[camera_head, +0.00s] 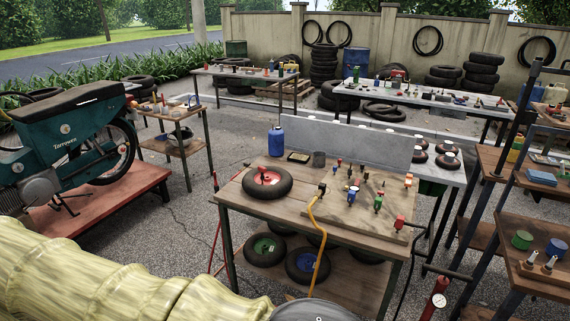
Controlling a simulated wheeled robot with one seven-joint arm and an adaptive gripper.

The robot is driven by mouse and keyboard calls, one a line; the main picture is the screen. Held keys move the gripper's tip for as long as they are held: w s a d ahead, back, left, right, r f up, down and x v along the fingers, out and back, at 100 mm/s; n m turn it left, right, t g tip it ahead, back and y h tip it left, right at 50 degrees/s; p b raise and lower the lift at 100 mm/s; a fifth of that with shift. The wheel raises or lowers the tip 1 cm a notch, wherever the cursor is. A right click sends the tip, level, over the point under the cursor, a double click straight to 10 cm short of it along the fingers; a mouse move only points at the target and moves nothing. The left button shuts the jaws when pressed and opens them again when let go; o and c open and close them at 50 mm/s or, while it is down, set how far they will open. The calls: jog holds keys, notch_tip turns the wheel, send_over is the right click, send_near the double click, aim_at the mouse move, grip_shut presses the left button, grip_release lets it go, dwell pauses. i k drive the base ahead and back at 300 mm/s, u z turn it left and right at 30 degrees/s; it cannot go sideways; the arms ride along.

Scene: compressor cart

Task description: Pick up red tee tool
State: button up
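Several small coloured fittings stand on a wooden board (334,219) on the worktable at the centre. One with a bright red block top (399,223) is at the board's front right corner. Another red-topped piece (408,178) stands farther back at the right edge. A small red piece (339,163) is near the back left. They are too small to tell which is the red tee tool. Blue (352,194) and green (378,203) pieces stand between them. My gripper is not in view.
A tyre with a red hub (267,182) lies at the table's left, with a blue bottle (276,141) behind it. A yellow hose (314,240) hangs over the front edge. A grey panel (345,143) stands behind the table. A wooden shelf cart (540,275) is at right.

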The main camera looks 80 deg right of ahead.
aim_at(261, 169)
jog(key=z, duration=0.85)
jog(key=i, duration=0.95)
jog(key=z, duration=1)
